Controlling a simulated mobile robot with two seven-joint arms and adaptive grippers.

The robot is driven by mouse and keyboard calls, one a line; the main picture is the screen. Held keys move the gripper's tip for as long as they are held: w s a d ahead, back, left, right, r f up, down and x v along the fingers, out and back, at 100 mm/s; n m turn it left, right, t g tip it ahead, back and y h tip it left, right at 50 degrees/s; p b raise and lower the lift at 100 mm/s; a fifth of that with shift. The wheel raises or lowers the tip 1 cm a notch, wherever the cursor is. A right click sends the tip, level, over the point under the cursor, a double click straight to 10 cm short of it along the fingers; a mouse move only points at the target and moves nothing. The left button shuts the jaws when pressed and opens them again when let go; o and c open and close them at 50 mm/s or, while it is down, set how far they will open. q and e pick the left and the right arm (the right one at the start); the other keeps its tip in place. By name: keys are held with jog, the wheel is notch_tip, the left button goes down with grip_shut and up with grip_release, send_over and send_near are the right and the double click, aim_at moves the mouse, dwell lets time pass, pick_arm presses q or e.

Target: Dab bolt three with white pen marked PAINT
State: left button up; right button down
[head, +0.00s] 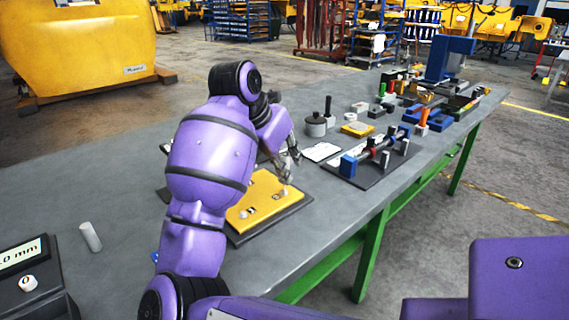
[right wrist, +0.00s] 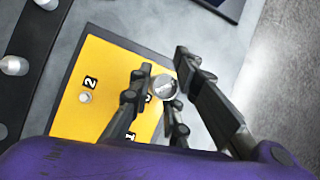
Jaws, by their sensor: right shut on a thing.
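A yellow plate (head: 262,206) on a dark base lies on the grey bench; the right wrist view also shows its yellow face (right wrist: 97,57). It carries small pale bolts, one of them (right wrist: 85,97) beside the label 2. Another label, 1, is near the lower edge; a further label is mostly hidden by a finger. My right gripper (head: 286,164) is over the plate's far right part. It is shut on a slim pen, seen end-on as a round silvery end (right wrist: 162,88). Its PAINT marking is not readable, and whether its tip touches a bolt cannot be told. My left gripper is out of view.
A dark board with a blue-ended rod fixture (head: 375,158) lies right of the plate. A grey pot (head: 316,125) and a white card (head: 321,152) are behind.

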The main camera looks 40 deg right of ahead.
jog(key=shift+r+p, duration=1.5)
jog(key=shift+r, duration=1.35)
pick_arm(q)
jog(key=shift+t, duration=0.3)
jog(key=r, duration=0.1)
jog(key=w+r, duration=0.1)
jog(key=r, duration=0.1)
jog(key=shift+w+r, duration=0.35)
